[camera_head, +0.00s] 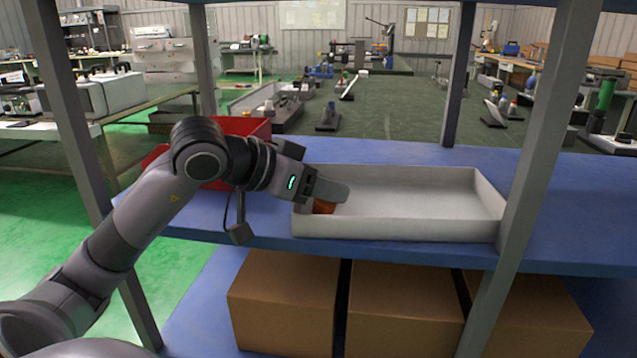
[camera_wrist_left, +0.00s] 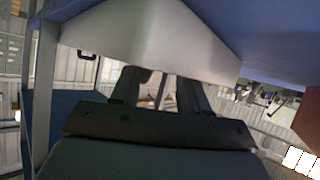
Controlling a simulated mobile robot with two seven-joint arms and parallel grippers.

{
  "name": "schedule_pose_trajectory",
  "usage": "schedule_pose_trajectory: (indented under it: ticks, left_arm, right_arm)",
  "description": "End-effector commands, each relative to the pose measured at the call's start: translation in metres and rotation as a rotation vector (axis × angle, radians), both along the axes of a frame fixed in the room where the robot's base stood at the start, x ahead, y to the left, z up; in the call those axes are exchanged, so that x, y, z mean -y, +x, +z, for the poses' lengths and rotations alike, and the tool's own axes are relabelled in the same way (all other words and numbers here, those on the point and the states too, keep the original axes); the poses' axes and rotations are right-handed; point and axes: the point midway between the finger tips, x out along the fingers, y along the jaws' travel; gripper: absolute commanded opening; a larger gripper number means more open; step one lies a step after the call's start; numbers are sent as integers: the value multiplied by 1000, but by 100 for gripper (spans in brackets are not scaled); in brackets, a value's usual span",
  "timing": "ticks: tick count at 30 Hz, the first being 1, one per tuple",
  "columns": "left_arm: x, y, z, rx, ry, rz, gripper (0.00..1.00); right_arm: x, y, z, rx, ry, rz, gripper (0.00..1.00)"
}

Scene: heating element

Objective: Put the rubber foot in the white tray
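The white tray (camera_head: 410,190) stands on the blue shelf, long side to me. My left gripper (camera_head: 340,192) is over the tray's left end, fingers pointing right and low. My right gripper is not in view.
A red bin (camera_head: 240,127) stands on the shelf behind my left arm. Grey posts (camera_head: 545,130) rise at both sides of the shelf. Brown boxes (camera_head: 405,310) sit on the lower level. The tray's middle and right look empty.

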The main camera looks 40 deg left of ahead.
Motion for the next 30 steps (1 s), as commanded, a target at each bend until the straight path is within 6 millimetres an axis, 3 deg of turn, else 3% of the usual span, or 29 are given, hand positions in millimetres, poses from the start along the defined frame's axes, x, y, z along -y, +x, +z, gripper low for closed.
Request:
schedule_pose_trajectory:
  ticks: [8, 30]
  left_arm:
    - [-5, -14, 7, -1, 3, 2, 44]
    - [-27, -91, 54, 8, 0, 2, 44]
  right_arm:
    - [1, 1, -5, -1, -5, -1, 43]
    - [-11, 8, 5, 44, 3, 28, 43]
